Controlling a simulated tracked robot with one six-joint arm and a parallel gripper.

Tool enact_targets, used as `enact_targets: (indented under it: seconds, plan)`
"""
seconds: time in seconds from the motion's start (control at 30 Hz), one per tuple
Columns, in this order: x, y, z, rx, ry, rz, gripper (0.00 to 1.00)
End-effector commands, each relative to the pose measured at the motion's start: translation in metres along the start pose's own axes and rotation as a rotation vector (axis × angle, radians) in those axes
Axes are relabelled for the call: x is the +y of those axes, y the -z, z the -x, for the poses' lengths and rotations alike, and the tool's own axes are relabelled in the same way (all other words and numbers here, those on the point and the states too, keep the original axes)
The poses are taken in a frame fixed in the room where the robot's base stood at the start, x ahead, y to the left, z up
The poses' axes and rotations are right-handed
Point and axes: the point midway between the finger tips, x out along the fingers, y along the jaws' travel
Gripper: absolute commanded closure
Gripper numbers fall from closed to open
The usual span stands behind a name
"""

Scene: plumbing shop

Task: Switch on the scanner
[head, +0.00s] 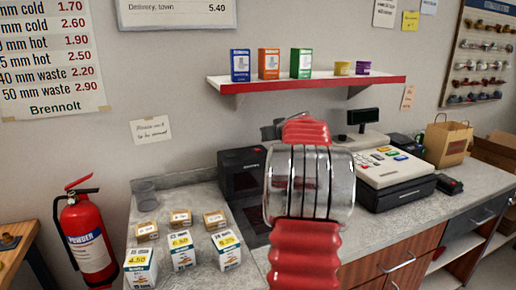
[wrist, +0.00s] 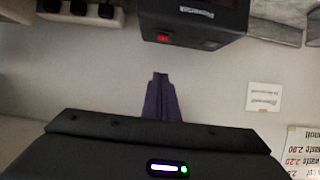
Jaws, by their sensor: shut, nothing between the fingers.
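In the wrist view, which is upside down, a black box (wrist: 195,15) shows a bright red switch (wrist: 163,37) and a small pale label. I cannot read the label or tell whether the switch is on. The same black box seems to stand on the counter left of my arm in the head view (head: 241,172), partly covered by the arm. My gripper (wrist: 159,76) is shut and empty. Its dark fingers point toward the box's switch side, with a gap of wall showing between. In the head view my arm hides the gripper.
A power strip (wrist: 85,12) with black plugs is near the box. A cash register (head: 393,167) stands right of my arm. Small priced boxes (head: 182,250) sit at the counter's front left. A shelf (head: 310,82) hangs above. A fire extinguisher (head: 87,235) stands at left.

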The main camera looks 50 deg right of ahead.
Motion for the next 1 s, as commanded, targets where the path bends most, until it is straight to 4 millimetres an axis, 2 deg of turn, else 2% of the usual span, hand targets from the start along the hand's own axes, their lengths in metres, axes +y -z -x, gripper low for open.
enact_targets:
  seconds: [0.37,1.0]
  plan:
    - [-0.001,0.000,-0.006,-0.001,0.001,-0.001,1.00]
    - [-0.002,-0.001,-0.075,-0.001,0.003,0.000,1.00]
